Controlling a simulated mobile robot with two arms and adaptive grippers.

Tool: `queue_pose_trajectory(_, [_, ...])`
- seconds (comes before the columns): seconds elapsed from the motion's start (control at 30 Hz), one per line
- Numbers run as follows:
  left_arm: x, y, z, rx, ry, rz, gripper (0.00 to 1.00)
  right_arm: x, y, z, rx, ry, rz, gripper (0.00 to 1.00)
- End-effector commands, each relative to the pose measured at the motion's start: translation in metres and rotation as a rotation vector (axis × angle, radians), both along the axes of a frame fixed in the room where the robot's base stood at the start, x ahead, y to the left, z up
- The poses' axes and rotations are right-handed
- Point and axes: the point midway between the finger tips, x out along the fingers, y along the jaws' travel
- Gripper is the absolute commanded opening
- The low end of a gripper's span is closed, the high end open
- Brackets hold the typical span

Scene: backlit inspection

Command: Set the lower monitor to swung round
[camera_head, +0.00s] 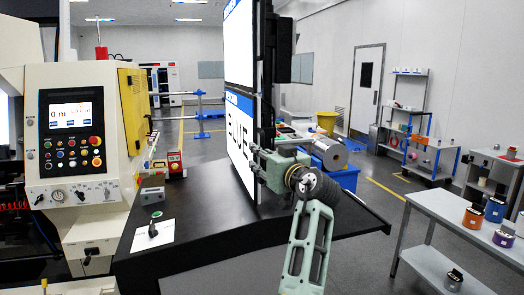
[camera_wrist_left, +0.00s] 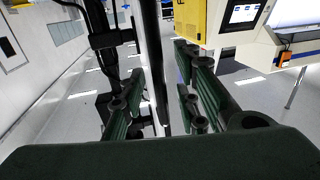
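The lower monitor (camera_head: 239,112) stands above the black table, seen at a steep angle, with a white screen, a blue top band and large black letters. The upper monitor (camera_head: 239,45) is directly above it, facing much the same way. My left gripper (camera_head: 256,160) is at the right-hand edge of the lower monitor, with its arm coming up from below. In the left wrist view, the fingers of my left gripper (camera_wrist_left: 158,105) are spread on either side of a thin upright panel (camera_wrist_left: 152,50), seen edge-on. Contact is unclear. My right gripper is not in view.
A black table (camera_head: 200,215) spreads below the monitors. A machine control panel (camera_head: 75,140) stands at the left. A grey metal cylinder (camera_head: 330,153) lies behind my arm. A grey bench (camera_head: 470,228) with spools stands at the right, with open floor between.

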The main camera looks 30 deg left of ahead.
Motion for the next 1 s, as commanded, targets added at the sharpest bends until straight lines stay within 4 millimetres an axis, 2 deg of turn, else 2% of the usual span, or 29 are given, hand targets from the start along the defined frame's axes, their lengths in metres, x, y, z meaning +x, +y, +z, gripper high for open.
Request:
queue_pose_trajectory(0.1, [0.0031,0.0059,0.0001,-0.001,0.0,0.0,0.29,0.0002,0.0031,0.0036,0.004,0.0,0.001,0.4])
queue_pose_trajectory(0.37, [0.0036,0.0065,-0.0008,0.0,-0.001,-0.001,0.29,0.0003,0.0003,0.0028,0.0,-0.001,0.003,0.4])
queue_pose_trajectory(0.7, [0.0036,0.0061,-0.0008,0.0,0.0,-0.001,0.0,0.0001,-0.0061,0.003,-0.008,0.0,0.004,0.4])
queue_pose_trajectory(1.0, [0.0037,0.006,-0.0008,0.0,0.0,-0.001,0.0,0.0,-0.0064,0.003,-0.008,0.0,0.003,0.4])
